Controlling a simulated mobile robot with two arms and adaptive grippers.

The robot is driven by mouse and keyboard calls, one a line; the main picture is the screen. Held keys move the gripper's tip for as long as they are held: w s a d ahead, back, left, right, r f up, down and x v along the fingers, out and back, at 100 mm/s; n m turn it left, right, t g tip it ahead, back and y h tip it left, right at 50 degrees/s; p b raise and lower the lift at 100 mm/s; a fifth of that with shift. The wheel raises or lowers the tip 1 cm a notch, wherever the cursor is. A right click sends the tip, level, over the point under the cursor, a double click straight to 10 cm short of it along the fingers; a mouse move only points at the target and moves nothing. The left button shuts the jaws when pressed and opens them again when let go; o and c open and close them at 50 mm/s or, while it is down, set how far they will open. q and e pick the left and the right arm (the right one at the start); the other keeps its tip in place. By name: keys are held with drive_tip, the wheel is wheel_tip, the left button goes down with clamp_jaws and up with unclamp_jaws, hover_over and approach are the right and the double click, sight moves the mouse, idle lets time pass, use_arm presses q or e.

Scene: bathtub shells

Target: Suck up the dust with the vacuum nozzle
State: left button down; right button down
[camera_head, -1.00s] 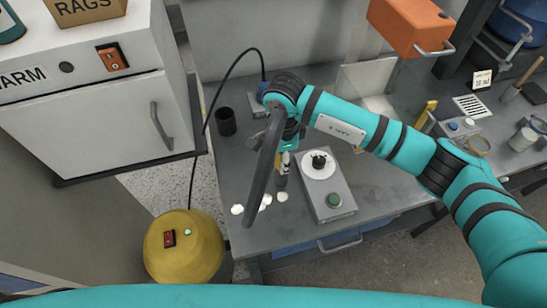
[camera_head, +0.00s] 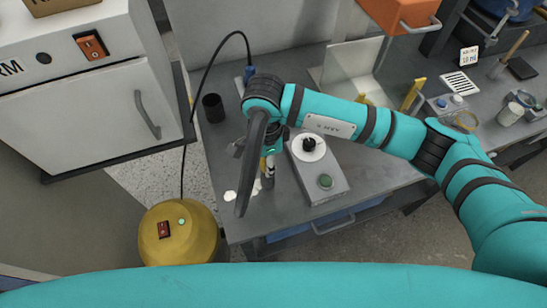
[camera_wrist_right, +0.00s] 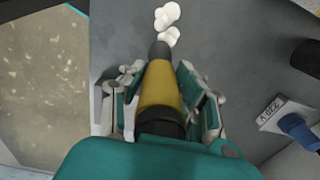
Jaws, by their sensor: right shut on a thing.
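My right gripper (camera_head: 267,163) points down over the grey bench (camera_head: 240,215). In the right wrist view the gripper (camera_wrist_right: 160,92) is shut around the yellow vacuum nozzle (camera_wrist_right: 160,83), with its dark tip pointing away from me. White dust clumps (camera_wrist_right: 167,16) lie just beyond the tip; the nearest is close to it, and I cannot tell whether they touch. In the head view white dust (camera_head: 231,196) shows on the bench near the front left edge, partly hidden by a dark curved tube (camera_head: 250,165). My left gripper is not in view.
The yellow vacuum canister (camera_head: 200,240) with a red switch stands on the floor left of the bench. A grey box with a black knob and green button (camera_head: 325,190) sits right of the gripper. A black cup (camera_head: 213,108) stands behind left. A white cabinet (camera_head: 90,110) is left.

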drive_tip(key=shift+s+a+b, duration=1.7)
drive_tip(key=shift+a+b, duration=0.6)
drive_tip(key=shift+a, duration=2.8)
wheel_tip(320, 180, up, 7)
drive_tip(key=p, duration=0.2)
drive_tip(key=shift+a, duration=0.15)
